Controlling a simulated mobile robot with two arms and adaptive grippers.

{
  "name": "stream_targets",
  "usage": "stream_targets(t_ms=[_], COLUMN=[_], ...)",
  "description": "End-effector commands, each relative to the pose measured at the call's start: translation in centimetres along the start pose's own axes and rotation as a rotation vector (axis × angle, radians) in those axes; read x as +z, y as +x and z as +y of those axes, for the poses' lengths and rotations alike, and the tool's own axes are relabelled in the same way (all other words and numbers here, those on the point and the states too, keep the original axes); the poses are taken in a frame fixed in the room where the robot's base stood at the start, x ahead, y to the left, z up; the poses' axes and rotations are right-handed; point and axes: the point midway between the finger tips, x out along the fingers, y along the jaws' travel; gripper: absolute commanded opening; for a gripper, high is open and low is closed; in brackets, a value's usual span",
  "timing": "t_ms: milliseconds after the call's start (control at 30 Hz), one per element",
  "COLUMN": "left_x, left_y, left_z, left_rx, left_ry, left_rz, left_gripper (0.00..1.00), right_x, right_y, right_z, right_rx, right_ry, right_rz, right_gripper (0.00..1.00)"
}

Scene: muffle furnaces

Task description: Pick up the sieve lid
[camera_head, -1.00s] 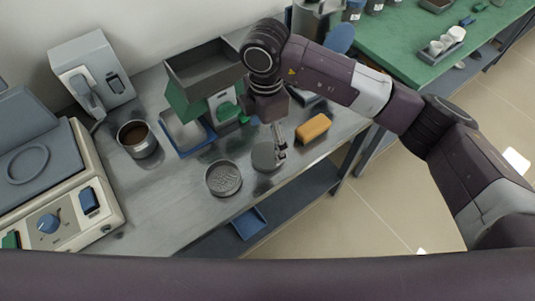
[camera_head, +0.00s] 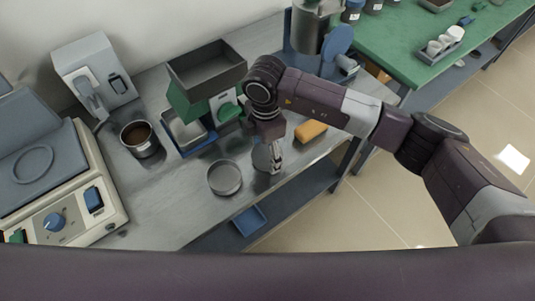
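The sieve lid (camera_head: 261,157) is a flat grey disc near the front edge of the steel bench, just right of the round metal sieve (camera_head: 224,179). My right gripper (camera_head: 276,164) points down at the lid's right side and covers part of it. The fingertips look close together and seem to touch the lid's edge. They are too small to tell whether they are shut on it, or whether the lid is off the bench. My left gripper is not in view.
An orange block (camera_head: 310,131) lies right of my gripper. Behind stand a grey hopper on a green body (camera_head: 207,70) and a blue-rimmed tray (camera_head: 190,135). A metal cup (camera_head: 140,140) and a furnace (camera_head: 70,190) are left. Bare bench lies around the sieve.

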Motion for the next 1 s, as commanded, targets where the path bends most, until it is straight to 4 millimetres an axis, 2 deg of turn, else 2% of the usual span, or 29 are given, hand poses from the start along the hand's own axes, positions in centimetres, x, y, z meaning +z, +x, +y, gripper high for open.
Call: stream_targets(t_ms=[33,133,400,567,767,1000], left_x=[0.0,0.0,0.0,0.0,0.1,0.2], left_y=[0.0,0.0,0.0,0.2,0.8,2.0], left_z=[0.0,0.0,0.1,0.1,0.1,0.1], left_rx=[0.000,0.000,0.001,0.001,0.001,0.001], left_ry=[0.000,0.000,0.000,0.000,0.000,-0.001], left_rz=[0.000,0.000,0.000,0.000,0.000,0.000], left_gripper=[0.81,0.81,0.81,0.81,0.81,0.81], right_x=[0.0,0.0,0.0,0.0,0.0,0.0], right_y=[0.0,0.0,-0.2,-1.2,-4.6,-11.8], right_z=[0.0,0.0,0.0,0.1,0.2,0.2], right_rx=[0.000,0.000,0.001,0.003,0.006,0.009], right_ry=[0.000,0.000,0.000,0.000,-0.001,-0.003], right_rz=[0.000,0.000,0.000,0.001,0.000,-0.001], right_gripper=[0.49,0.39,0.38,0.38,0.38,0.38])
